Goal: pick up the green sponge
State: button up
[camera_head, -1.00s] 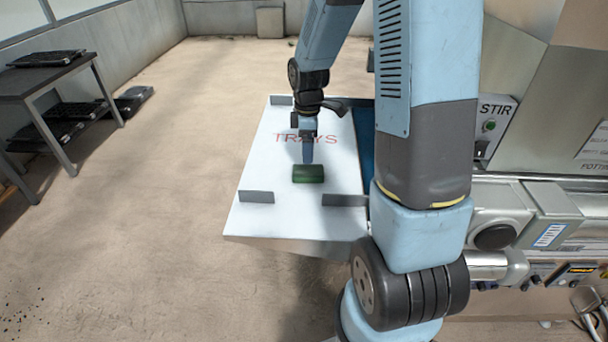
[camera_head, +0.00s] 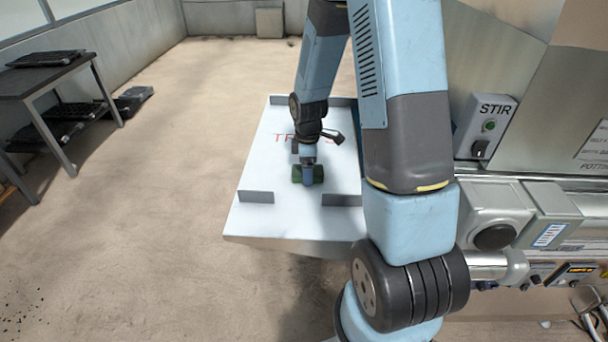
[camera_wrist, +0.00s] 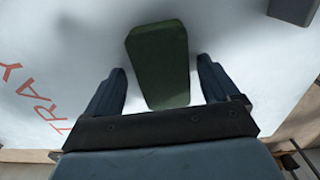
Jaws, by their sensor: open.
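The green sponge (camera_head: 297,174) lies on the white tray table (camera_head: 258,172), on its near half, partly hidden by my gripper in the head view. In the wrist view the sponge (camera_wrist: 160,62) is a dark green block with its near end between the two fingers. My gripper (camera_head: 308,183) is over the sponge. In the wrist view the gripper (camera_wrist: 162,78) is open, with a gap between each finger and the sponge. I cannot tell the exact height of the fingertips above the surface.
Low grey upright plates (camera_head: 256,197) stand along the near and far edges of the white surface. A machine with a STIR switch box (camera_head: 487,127) is at the right. A dark table (camera_head: 45,82) with black trays stands at the left. The floor between is clear.

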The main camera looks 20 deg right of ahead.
jog(key=shift+c, duration=0.3)
jog(key=c, duration=1.1)
jog(key=shift+o, duration=0.2)
jog(key=shift+r, duration=0.1)
jog(key=shift+r, duration=0.45)
notch_tip(320, 180, up, 2)
jog(key=shift+s+r, duration=0.1)
jog(key=shift+r, duration=0.15)
jog(key=s+d+r, duration=0.5)
jog(key=s+r, duration=0.4)
jog(key=s, duration=0.3)
jog(key=shift+s+r, duration=0.25)
jog(key=shift+s, duration=0.15)
jog(key=shift+d, duration=0.1)
